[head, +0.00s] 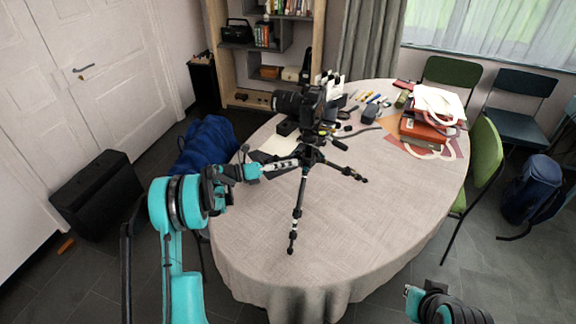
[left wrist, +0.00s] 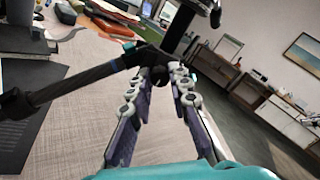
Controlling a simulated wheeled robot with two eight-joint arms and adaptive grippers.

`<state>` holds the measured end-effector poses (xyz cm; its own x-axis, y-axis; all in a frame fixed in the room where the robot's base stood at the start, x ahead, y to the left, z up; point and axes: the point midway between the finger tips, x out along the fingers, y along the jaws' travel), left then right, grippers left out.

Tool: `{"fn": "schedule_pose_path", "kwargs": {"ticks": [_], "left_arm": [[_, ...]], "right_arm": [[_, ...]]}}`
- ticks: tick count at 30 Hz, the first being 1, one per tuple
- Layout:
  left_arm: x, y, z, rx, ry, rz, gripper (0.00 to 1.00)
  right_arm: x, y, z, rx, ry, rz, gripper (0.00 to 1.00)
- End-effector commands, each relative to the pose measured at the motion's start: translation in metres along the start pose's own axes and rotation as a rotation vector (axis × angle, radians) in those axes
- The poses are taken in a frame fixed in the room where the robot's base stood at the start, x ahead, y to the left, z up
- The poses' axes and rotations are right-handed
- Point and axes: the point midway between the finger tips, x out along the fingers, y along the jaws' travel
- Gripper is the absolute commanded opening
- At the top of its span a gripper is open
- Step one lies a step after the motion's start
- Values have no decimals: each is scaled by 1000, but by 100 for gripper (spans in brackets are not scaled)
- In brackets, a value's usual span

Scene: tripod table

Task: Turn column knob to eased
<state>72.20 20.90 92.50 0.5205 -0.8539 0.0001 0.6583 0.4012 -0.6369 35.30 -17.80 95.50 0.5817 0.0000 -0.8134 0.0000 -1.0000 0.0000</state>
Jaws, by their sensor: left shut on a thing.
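A black tripod (head: 299,195) stands on the round table with its legs spread and a black camera (head: 305,104) on top. My left gripper (head: 295,162) reaches in from the left to the tripod's shoulder, just under the camera. In the left wrist view its two fingers (left wrist: 163,78) close around the small dark column knob (left wrist: 160,75) below the centre column. The knob is mostly hidden between the fingertips, and I cannot read its setting. My right gripper (head: 412,300) shows only partly at the bottom right, away from the tripod; its fingers are unclear.
The round table (head: 350,230) has a light cloth, and its front is clear. Pens, small gear and a red-brown book stack (head: 422,131) lie towards the back right. A tripod leg (left wrist: 70,85) crosses close to my left fingers. Green and dark chairs stand at the right.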

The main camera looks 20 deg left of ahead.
Motion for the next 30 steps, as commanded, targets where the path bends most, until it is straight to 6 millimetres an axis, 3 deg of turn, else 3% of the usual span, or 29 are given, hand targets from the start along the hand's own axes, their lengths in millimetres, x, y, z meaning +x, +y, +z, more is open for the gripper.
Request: {"fn": "schedule_pose_path", "kwargs": {"ticks": [18, 30], "left_arm": [[0, 1, 0, -583, -1, 0, 0], [0, 1, 0, -879, -1, 0, 0]], "right_arm": [[8, 0, 6, 0, 0, 0, 0], [10, 0, 7, 0, 0, 0, 0]]}}
